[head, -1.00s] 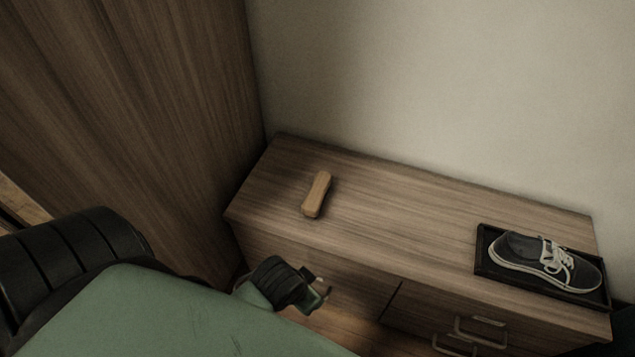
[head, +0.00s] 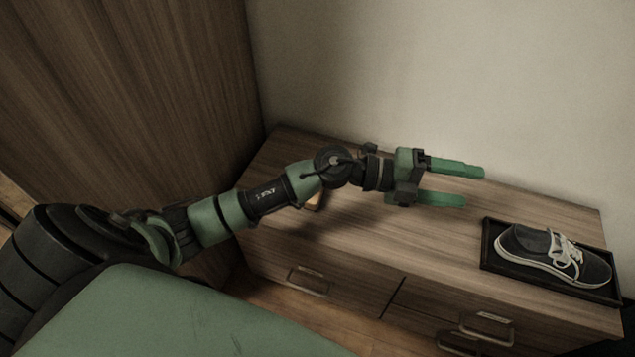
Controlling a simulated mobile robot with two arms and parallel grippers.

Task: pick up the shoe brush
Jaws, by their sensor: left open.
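The shoe brush (head: 315,201) lies on the left part of the wooden cabinet top. Only a small tan piece of it shows below my left arm; the rest is hidden behind the arm. My left gripper (head: 476,186) is open and empty, its two green fingers pointing right above the cabinet top. It is well to the right of the brush, with the forearm passing over the brush in the picture. My right gripper is not in view.
A dark sneaker (head: 552,254) sits in a black tray (head: 491,257) at the right end of the wooden cabinet (head: 360,239). The cabinet front has drawers with handles. A tall wooden panel (head: 150,90) stands at left, and a plain wall (head: 430,80) behind.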

